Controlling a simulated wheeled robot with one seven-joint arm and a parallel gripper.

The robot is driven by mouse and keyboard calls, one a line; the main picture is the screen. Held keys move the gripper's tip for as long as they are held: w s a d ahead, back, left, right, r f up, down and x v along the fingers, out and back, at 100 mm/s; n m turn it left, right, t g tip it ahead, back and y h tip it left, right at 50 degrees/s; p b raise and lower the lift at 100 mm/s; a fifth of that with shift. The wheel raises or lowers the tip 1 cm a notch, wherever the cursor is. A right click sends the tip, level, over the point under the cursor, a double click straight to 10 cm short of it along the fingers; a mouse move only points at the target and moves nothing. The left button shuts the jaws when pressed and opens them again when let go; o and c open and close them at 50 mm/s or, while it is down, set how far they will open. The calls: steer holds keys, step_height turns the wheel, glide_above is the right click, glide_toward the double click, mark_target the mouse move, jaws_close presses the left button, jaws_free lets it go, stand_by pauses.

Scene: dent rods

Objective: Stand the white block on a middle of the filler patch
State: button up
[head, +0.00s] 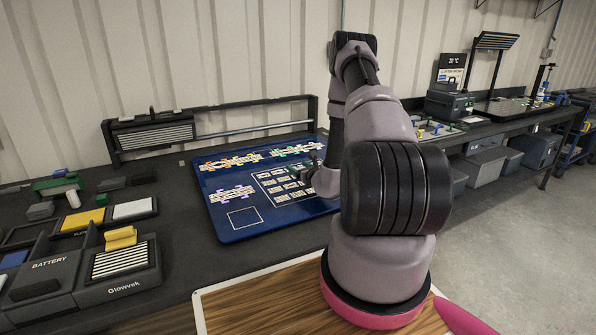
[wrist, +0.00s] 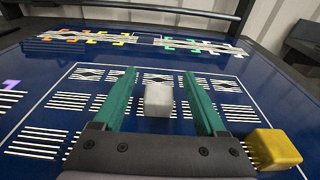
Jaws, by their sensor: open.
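The white block (wrist: 158,100) stands on the blue panel (head: 226,229) between my gripper's fingers, in the wrist view. My gripper (wrist: 157,74) is open, with a green finger on either side of the block and a visible gap on both sides. The block is over the middle column of a framed grid of striped patches (wrist: 103,103). Which of these is the filler patch I cannot tell, and the block hides part of the print beneath it. In the head view my arm hides much of the panel's right side, and I cannot make out the block there.
A yellow block (wrist: 273,148) sits right of my gripper in the wrist view. Coloured-edged striped strips (head: 231,161) line the panel's back. A rail frame (head: 270,127) stands behind it. Trays and boxes with loose pieces (head: 121,238) crowd the bench's left.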

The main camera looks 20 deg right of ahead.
steer(key=s, duration=0.3)
steer(key=s+r, duration=0.1)
steer(key=s, duration=0.7)
steer(key=shift+s+d+r, duration=0.2)
steer(key=shift+s+r, duration=0.05)
steer(key=w+a+r+n+y, duration=0.35)
steer(key=a+r, duration=0.25)
steer(key=r, duration=0.2)
steer(key=s+a+r+n+g+y, duration=0.45)
steer(key=a+r+n, duration=0.25)
steer(key=a+r, duration=0.2)
steer(key=s+a+r+n+g+y, duration=0.45)
steer(key=a+r+n+y, duration=0.2)
steer(key=a+r, duration=0.25)
steer(key=s+a+r+n+g+h, duration=0.1)
steer(key=s+r+n+g+h, duration=0.2)
steer(key=s+n, duration=0.3)
steer(key=s+a+r+n+g+h, duration=0.1)
steer(key=s+r+n+g+h, duration=0.25)
steer(key=s, duration=0.45)
steer(key=s+d+r+n+t+h, duration=0.5)
steer(key=d+r+t+h, duration=0.1)
steer(key=d+r, duration=0.1)
steer(key=shift+s+d+r+h, duration=0.15)
steer(key=shift+s+h, duration=0.15)
